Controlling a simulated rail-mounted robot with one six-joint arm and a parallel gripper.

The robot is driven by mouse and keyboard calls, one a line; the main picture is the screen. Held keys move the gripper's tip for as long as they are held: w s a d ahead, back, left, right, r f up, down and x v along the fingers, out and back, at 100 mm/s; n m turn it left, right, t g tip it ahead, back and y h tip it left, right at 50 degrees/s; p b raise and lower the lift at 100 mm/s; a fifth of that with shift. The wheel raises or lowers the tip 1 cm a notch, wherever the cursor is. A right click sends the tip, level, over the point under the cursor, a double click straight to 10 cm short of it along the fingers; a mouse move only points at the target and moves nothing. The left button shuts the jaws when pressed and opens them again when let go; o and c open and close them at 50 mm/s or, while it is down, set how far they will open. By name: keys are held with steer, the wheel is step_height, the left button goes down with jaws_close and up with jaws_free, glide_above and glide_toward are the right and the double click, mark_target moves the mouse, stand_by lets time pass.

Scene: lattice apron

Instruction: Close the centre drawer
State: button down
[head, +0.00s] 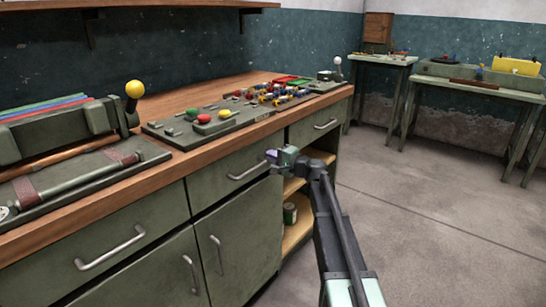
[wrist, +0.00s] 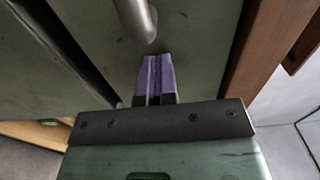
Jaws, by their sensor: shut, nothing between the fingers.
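The centre drawer (head: 225,178) is a green front with a curved metal handle (head: 246,171), under the wooden worktop. It looks flush or nearly flush with the cabinet; I cannot tell if a small gap is left. My gripper (head: 271,156) is at the right end of this drawer front, right of the handle. In the wrist view my gripper's purple fingers (wrist: 155,75) are together and empty, pointing at the green drawer front (wrist: 205,50), close to the handle's end (wrist: 138,18). I cannot tell whether the fingertips touch the front.
A left drawer (head: 120,235) and a right drawer (head: 318,124) flank it, both with metal handles. Cupboard doors and an open shelf with a can (head: 290,213) are below. The worktop (head: 185,97) carries panels with knobs and levers. Floor on the right is clear.

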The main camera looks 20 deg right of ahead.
steer(key=v, duration=1.4)
steer(key=s+a+f+n+g+h, duration=0.2)
steer(key=s+a+f+n+g, duration=0.2)
steer(key=s+a+f+g, duration=0.25)
steer(key=s+a+f+n+g+h, duration=0.25)
steer(key=s+f+g, duration=0.25)
steer(key=s+f, duration=0.35)
steer(key=s+a+f+n+g+h, duration=0.2)
steer(key=s+a+n+g+h, duration=0.3)
steer(key=s+a, duration=0.55)
step_height(320, 180, up, 32)
steer(key=d+t+p, duration=0.1)
steer(key=d+p, duration=0.1)
steer(key=p, duration=2.9)
steer(key=shift+s+p, duration=0.4)
